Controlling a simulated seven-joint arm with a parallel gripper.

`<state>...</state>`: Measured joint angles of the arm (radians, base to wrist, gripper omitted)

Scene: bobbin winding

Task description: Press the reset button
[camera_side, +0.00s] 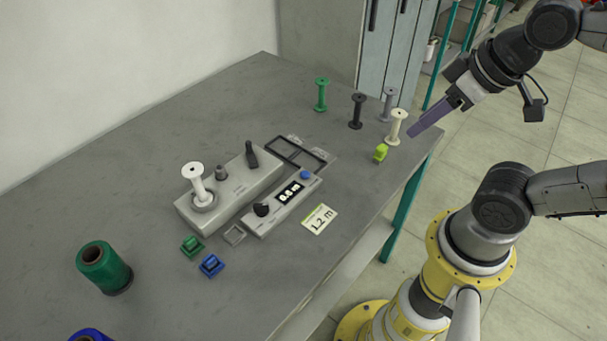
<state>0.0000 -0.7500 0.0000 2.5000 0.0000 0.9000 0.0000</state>
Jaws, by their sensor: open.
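A small grey counter box (270,218) sits on the table, with a display (289,193) whose digits are too small to read surely. A round blue button (306,174) is at the box's far end, and a black knob (261,209) is at its near end. The blue button looks like the reset button, though no label on it can be read. My gripper (412,134) is open and empty, above the table's right edge near the cream bobbin. It is well to the right of the blue button and apart from it.
Beside the counter is a winder (235,190) with a white bobbin (195,180) and a black lever (251,154). Green (321,95), black (357,110), grey (389,103) and cream (396,127) bobbins stand at the back right, near a lime clip (381,152). A card (320,218) reads 1.2 m.

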